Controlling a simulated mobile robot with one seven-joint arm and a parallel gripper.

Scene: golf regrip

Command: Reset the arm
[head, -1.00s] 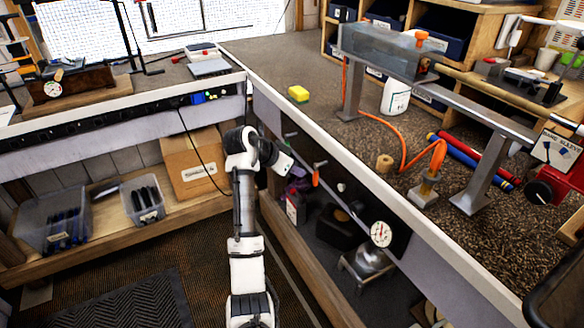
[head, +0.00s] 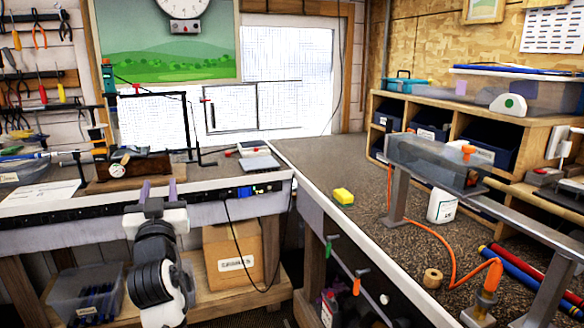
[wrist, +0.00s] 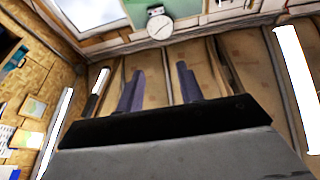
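My gripper (head: 158,186) is raised at the lower left of the head view, in front of the left workbench. Its two purple-grey fingers point up and stand apart with nothing between them. The wrist view also shows the fingers of my gripper (wrist: 160,70) spread and empty. That view looks up toward the ceiling and the wall clock (wrist: 160,27). My arm is upright and folded below the gripper, clear of the bench tops as far as I can tell.
The left bench (head: 70,230) carries a wooden box with a gauge (head: 118,168). A cardboard box (head: 232,255) sits below.

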